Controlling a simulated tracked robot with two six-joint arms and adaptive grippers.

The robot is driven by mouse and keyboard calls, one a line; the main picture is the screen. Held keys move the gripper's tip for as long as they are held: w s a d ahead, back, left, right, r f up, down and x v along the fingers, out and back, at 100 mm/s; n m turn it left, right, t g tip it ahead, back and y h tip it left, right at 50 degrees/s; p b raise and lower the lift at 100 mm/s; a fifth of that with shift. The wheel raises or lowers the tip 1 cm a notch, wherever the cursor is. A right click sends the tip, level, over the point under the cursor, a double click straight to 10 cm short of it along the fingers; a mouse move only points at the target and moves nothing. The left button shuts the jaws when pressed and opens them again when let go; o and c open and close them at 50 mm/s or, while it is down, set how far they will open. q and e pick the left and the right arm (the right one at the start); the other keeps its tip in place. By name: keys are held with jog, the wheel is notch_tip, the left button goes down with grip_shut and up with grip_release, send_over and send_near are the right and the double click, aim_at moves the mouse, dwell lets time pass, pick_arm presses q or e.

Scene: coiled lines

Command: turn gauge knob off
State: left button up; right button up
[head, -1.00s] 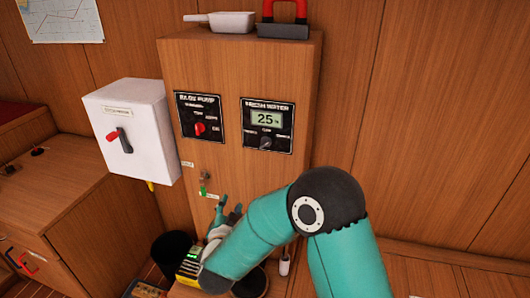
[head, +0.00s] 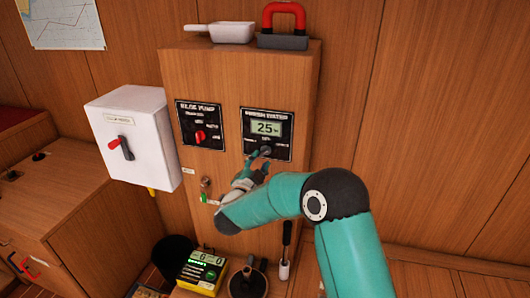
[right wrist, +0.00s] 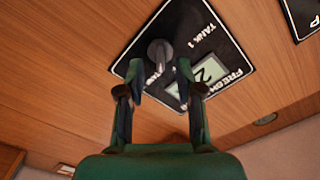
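The gauge knob (right wrist: 160,52) is a dark grey round knob on the black fresh water panel (head: 285,133), below a display that reads 25. In the head view my right gripper (head: 259,160) is just below and in front of the knob (head: 265,151), partly covering the panel's lower edge. In the right wrist view the two fingers of my right gripper (right wrist: 160,72) are apart, with the knob showing between and just beyond their tips. Contact cannot be told. My left gripper is not in view.
The bilge pump panel (head: 201,125) with a red knob is to the left on the same wooden cabinet. A white box (head: 131,140) with a red lever is farther left. A yellow device (head: 201,271), a plunger (head: 248,278) and a black bin (head: 174,256) stand below.

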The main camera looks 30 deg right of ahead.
aim_at(263, 154)
jog(key=shift+x, duration=1.7)
